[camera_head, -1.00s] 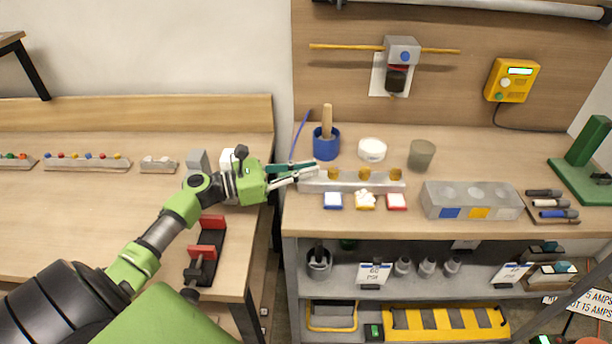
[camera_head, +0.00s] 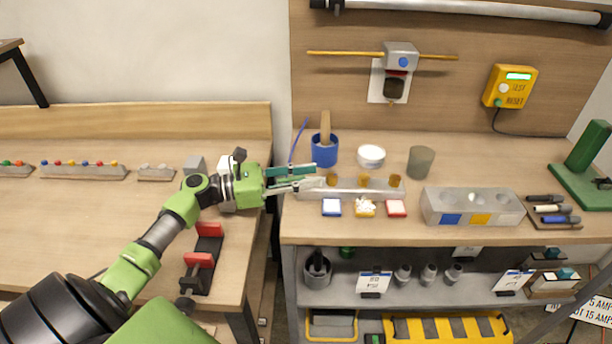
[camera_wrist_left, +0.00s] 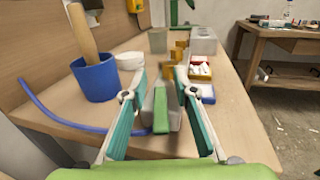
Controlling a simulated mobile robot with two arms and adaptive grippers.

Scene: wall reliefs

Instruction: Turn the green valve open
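A green bar-shaped handle (camera_wrist_left: 160,110), which looks like the green valve, sits on the near end of a grey manifold block in the left wrist view. The grey manifold (camera_head: 345,190) with several brass pieces on top lies along the front of the right bench in the head view. The green handle cannot be made out there, behind my fingers. My left gripper (camera_head: 312,176) is open at the manifold's left end. In the left wrist view my left gripper (camera_wrist_left: 160,76) has one finger on each side of the green handle, with gaps visible. My right gripper is not in view.
A blue cup (camera_head: 324,154) with a wooden handle stands behind the manifold, by a white tub (camera_head: 371,156) and a grey-green cup (camera_head: 420,162). Small coloured trays (camera_head: 366,208) lie in front. A blue tube (camera_wrist_left: 60,115) curves along the left in the wrist view.

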